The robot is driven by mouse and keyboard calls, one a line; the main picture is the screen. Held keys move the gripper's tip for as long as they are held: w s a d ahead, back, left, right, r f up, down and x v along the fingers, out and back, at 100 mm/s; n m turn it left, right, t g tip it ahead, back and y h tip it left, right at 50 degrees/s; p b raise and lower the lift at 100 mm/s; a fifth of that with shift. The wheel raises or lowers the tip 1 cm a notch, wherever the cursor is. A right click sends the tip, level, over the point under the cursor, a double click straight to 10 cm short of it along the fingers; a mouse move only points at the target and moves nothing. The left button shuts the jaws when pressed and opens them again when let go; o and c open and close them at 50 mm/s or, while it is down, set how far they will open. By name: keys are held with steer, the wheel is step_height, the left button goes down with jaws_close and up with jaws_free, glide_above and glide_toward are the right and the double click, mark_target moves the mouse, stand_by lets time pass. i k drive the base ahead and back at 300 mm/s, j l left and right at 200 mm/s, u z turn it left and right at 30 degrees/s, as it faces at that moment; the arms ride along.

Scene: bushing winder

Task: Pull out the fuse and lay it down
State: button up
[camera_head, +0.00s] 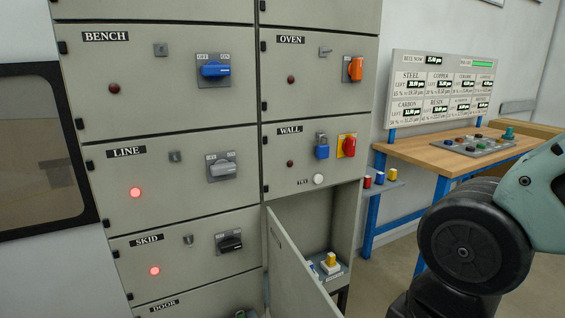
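Under the WALL panel (290,150) a compartment door (296,272) hangs open. Inside, low in the cabinet, a yellow-topped piece (331,259) stands on a white block (331,268). It looks like a fuse in its holder, but it is small and I cannot tell for sure. A blue and white piece beside it is partly hidden by the door. My arm (470,245) shows at the lower right, apart from the cabinet. My gripper is not in view.
A small side shelf (383,187) holds red, blue and yellow pieces. A blue padlock (322,150) hangs beside the red WALL switch (346,145). Right stands a wooden bench (425,158) with blue legs and a control panel (472,145). The floor before the bench is clear.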

mark_target(330, 260)
steer(key=i+l+u, duration=0.15)
steer(key=i+l, duration=0.25)
steer(key=i, duration=0.2)
steer(key=i+l+u, duration=0.15)
steer(key=i+l, duration=0.35)
steer(key=i, duration=0.05)
